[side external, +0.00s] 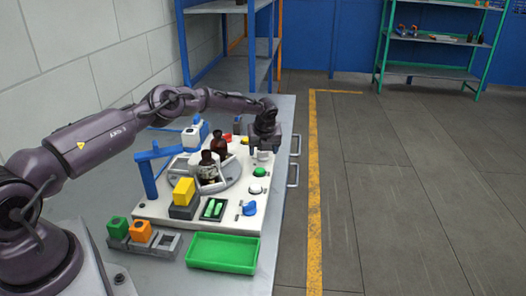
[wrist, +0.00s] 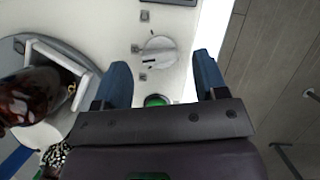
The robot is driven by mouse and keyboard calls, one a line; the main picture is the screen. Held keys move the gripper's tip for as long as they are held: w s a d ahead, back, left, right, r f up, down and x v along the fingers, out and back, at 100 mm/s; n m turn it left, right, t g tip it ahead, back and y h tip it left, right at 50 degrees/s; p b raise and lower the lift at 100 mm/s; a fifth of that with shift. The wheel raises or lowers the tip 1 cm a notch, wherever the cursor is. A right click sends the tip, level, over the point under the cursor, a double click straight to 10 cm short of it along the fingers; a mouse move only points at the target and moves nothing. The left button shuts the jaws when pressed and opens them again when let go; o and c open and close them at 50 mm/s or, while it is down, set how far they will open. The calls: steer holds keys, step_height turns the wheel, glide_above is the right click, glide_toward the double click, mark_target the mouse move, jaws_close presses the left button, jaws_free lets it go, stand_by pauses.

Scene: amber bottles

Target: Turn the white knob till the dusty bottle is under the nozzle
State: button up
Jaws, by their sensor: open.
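The white knob (wrist: 158,52) is on the white panel in the wrist view, just beyond my open fingertips, with a dark mark on its face and small square marks around it. In the side view a small white knob (side external: 263,155) shows just below my gripper (side external: 265,138). My gripper in the wrist view (wrist: 162,75) is open and empty, apart from the knob. Dark amber bottles (side external: 219,145) (side external: 208,170) stand on the grey turntable (side external: 232,184); one amber bottle shows in the wrist view (wrist: 30,95). I cannot tell which is dusty. A blue arm (side external: 168,153) reaches over the turntable; its nozzle is unclear.
A green button (wrist: 157,100) lies between my fingers' bases. Another white knob (side external: 256,189) and a blue knob (side external: 249,208) sit nearer on the panel. A yellow block (side external: 184,191) and an empty green tray (side external: 222,252) are in front. Open floor lies right of the bench.

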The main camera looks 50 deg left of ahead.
steer(key=shift+w+a+f, duration=0.15)
steer(key=shift+a+f, duration=0.05)
steer(key=shift+f, duration=0.5)
steer(key=c, duration=0.9)
steer(key=shift+a+m+t+h, duration=0.1)
steer(key=shift+m+t+h, duration=0.3)
steer(key=shift+m, duration=1.1)
steer(key=o, duration=0.9)
steer(key=v, duration=1.3)
